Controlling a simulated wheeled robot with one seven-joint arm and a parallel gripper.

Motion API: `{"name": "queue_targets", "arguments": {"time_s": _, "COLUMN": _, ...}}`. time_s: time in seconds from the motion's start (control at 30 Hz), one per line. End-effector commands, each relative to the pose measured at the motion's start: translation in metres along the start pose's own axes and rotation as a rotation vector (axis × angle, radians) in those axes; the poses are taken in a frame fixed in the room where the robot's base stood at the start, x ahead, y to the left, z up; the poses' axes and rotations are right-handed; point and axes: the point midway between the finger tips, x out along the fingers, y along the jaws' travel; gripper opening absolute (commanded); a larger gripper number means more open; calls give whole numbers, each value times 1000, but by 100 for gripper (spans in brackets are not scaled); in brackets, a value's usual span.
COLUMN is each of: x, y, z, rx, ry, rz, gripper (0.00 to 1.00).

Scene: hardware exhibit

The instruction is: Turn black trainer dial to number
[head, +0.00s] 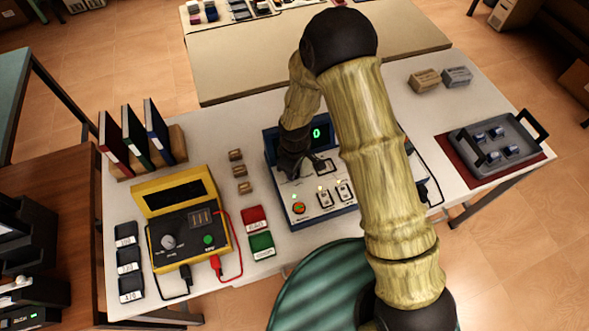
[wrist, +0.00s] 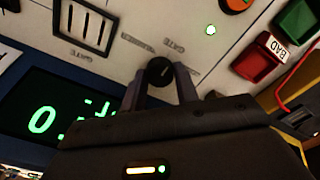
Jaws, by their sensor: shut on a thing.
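The trainer is a blue box with a white panel (head: 318,215) in the middle of the table, partly hidden behind my arm. Its green display (head: 317,133) shows a 0; in the wrist view the display (wrist: 42,120) shows a green 0 and more green marks, cut off by my gripper. The black dial (wrist: 160,70) is a small round knob with a pale pointer line. My gripper (wrist: 158,80) is shut on it, a finger on each side. In the head view my gripper (head: 291,168) covers the dial.
A yellow tester (head: 188,225) with its own knob and leads stands left. Red (head: 254,219) and green (head: 261,245) blocks lie between it and the trainer. Small brown blocks (head: 240,171) lie behind. A grey tray (head: 520,152) is at right. The panel also carries slotted sockets (wrist: 85,28).

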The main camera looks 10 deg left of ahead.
Motion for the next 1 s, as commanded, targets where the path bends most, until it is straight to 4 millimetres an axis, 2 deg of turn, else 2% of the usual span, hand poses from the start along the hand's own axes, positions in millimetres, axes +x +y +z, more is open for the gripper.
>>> {"name": "queue_targets", "arguments": {"time_s": 0.6, "x": -1, "y": 1, "z": -1, "rx": -577, "ry": 3, "rz": 2, "gripper": 8}}
{"name": "queue_targets", "arguments": {"time_s": 1.0, "x": -1, "y": 1, "z": -1, "rx": -814, "ry": 2, "rz": 4, "gripper": 8}}
